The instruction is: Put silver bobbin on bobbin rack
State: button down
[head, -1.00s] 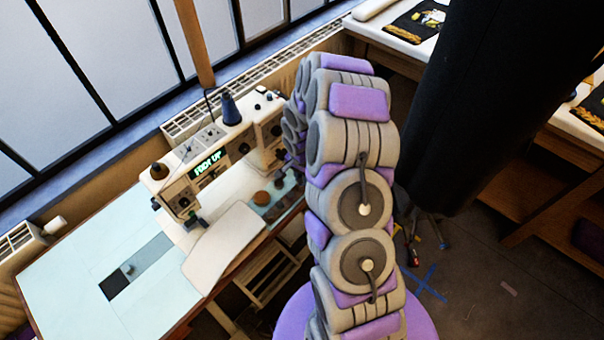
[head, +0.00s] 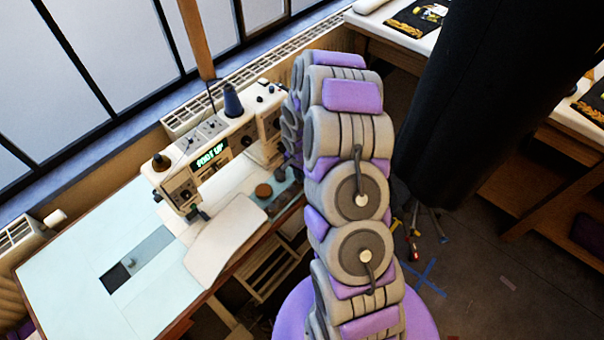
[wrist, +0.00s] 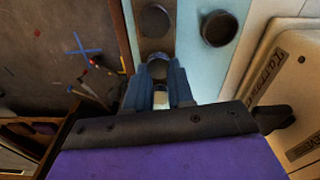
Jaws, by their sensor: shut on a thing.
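My gripper (wrist: 160,90) shows in the wrist view with its two blue-grey fingers shut on a small pale, silvery thing (wrist: 160,99), which looks like the silver bobbin; the fingers hide most of it. Just beyond the fingertips is a narrow brownish strip (wrist: 155,45) with dark round pieces on it, which looks like the bobbin rack. One round piece lies right at the fingertips; whether the held thing touches it I cannot tell. In the head view my arm hides the gripper, and a grey strip (head: 283,198) shows beside the sewing machine.
The sewing machine (head: 225,140) stands behind on the pale table (head: 70,265). Tools lie on the floor left of the table in the wrist view. A black column (head: 480,100) stands right.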

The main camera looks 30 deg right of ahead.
jog(key=c, duration=0.9)
grip_release()
notch_tip(320, 180, up, 17)
jog(key=p, duration=0.3)
jog(key=shift+s+a+r, duration=0.15)
jog(key=shift+s+a, duration=0.05)
jog(key=shift+a, duration=0.2)
